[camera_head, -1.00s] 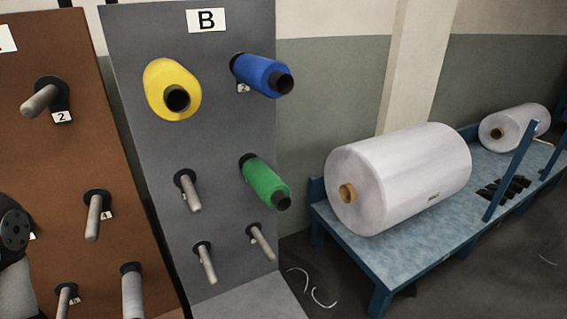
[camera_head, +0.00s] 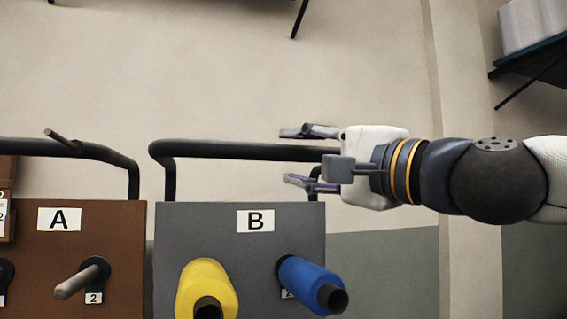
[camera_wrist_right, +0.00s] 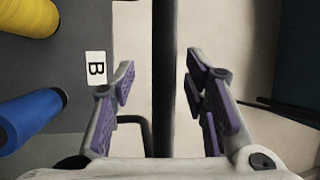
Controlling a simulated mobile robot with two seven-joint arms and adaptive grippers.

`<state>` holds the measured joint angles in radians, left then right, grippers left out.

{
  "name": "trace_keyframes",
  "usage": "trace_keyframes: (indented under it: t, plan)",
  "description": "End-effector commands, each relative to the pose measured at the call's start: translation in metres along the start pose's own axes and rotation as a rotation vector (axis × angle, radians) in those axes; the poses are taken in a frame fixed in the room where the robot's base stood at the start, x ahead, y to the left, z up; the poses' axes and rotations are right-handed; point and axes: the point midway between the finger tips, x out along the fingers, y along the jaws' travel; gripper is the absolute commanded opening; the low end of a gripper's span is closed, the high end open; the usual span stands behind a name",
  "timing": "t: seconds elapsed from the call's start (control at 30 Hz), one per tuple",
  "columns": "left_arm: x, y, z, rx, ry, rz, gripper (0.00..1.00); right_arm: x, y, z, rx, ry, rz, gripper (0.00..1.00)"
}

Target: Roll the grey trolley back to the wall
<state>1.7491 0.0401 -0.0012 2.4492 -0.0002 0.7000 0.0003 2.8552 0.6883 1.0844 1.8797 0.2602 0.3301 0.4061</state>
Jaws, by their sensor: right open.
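The grey trolley (camera_head: 185,235) stands upright at the lower middle of the head view, marked with a white B label (camera_head: 255,221). Its black handle bar (camera_head: 230,151) runs across above the panel. My right gripper (camera_head: 300,158) comes in from the right at the bar's right end. It is open, one finger above the bar and one below in the picture. In the right wrist view the bar (camera_wrist_right: 163,60) runs between the open purple-padded fingers (camera_wrist_right: 160,85); contact does not show. The trolley's lower part and wheels are out of view. My left gripper is not in view.
A yellow spool (camera_head: 206,285) and a blue spool (camera_head: 312,283) sit on the grey trolley's pegs. A brown trolley (camera_head: 120,255) with label A and its own black handle stands close on the left. A pale wall is behind. A dark shelf (camera_head: 535,62) is at the upper right.

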Motion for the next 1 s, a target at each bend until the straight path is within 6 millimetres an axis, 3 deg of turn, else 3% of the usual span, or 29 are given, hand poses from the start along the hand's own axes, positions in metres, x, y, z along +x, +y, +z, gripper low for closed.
trace_keyframes:
  t: [0.1, 0.23, 0.57, 0.77, 1.0]
  plan:
    - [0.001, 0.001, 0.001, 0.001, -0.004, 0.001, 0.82, 0.027, 0.001, 0.0, 0.001, 0.0, 0.001, 0.41]
    - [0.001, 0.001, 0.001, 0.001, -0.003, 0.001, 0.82, 0.045, -0.001, 0.0, 0.0, 0.0, -0.001, 0.41]
    - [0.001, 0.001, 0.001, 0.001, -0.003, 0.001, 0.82, 0.052, -0.001, 0.0, 0.0, -0.001, -0.001, 0.41]
    - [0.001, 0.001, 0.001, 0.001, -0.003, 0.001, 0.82, 0.052, -0.001, 0.0, 0.0, -0.001, 0.0, 0.0]
    - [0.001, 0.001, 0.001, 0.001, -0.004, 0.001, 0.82, 0.054, 0.002, 0.0, 0.001, -0.002, 0.004, 0.0]
